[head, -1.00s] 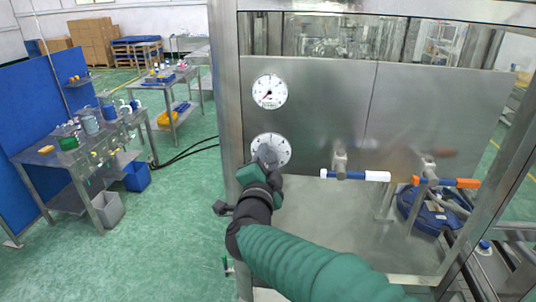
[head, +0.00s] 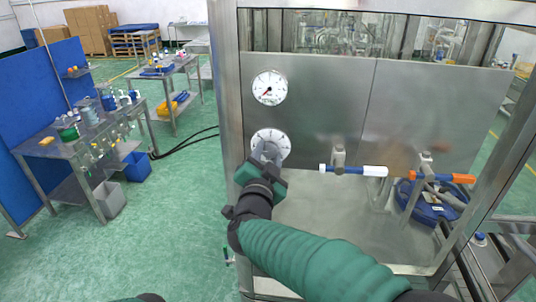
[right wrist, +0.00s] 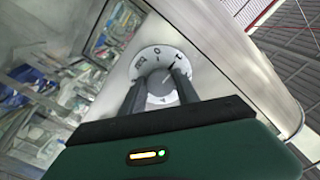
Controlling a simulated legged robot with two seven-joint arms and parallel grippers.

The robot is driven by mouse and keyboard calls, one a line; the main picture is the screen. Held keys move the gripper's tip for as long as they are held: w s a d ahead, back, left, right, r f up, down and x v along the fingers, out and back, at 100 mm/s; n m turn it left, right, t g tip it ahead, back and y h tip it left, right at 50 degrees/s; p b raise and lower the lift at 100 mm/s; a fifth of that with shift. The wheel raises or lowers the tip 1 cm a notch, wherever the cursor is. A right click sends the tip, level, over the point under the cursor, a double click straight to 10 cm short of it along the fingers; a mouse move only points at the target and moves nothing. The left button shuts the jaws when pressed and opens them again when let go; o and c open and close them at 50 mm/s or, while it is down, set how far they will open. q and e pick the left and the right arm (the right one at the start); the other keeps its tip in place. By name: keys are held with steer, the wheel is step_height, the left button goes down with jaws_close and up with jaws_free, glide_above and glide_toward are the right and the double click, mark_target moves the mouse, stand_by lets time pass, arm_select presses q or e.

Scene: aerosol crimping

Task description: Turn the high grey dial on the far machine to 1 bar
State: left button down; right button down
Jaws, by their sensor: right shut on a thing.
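The grey dial is a knob on a round white scale plate (head: 270,136), low on the left of the far machine's steel panel. My right gripper (head: 267,155) reaches it from below and covers much of it. In the right wrist view, the grey knob (right wrist: 161,88) sits between the two dark fingers (right wrist: 158,85), which are shut on it. Scale figures, including a 0, show on the white plate (right wrist: 150,58) above the knob. I cannot tell the exact setting. My left gripper is not in view.
A steel post (head: 229,90) stands close left. A cluttered table (head: 75,145) is farther left.

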steer(key=shift+a+f, duration=0.15)
steer(key=shift+f, duration=0.35)
steer(key=c, duration=1.3)
jaws_free()
steer(key=o, duration=0.4)
steer(key=shift+r, duration=0.1)
steer(key=shift+w+r, duration=0.1)
steer(key=shift+r, duration=0.05)
steer(key=s+a+b, duration=0.2)
steer(key=s+b, duration=0.4)
steer(key=s, duration=1)
steer(key=shift+s+a+b, duration=0.15)
steer(key=shift+s+b, duration=0.15)
steer(key=shift+s, duration=0.05)
